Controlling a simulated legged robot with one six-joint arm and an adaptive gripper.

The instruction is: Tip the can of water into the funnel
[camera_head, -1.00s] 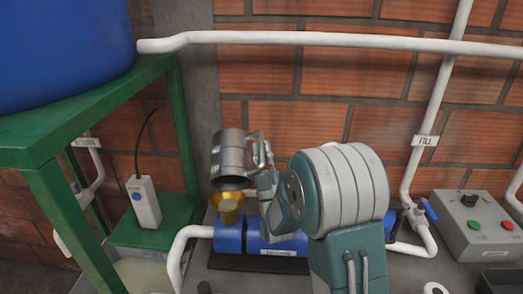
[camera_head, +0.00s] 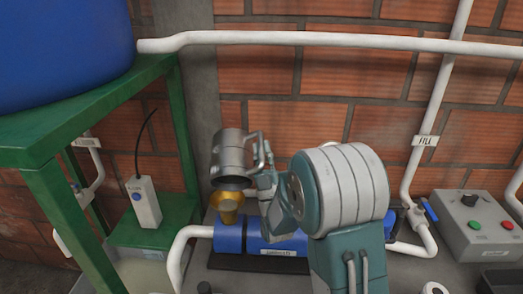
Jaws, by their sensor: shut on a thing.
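A grey metal can (camera_head: 231,155) is tilted above the brass funnel, its dark mouth facing down and toward the funnel. My gripper (camera_head: 264,168) is shut on the can's handle at its right side. The brass funnel (camera_head: 228,203) stands on the blue pump body, just below the can's mouth. From this angle I cannot tell whether the can touches the funnel. No water stream is clearly visible.
The blue pump (camera_head: 229,238) with white pipes sits below. A green stand (camera_head: 60,190) with a blue tank (camera_head: 62,50) is at left, holding a white handheld box (camera_head: 144,202). A grey control box (camera_head: 478,222) is at right. A white pipe (camera_head: 330,39) crosses above.

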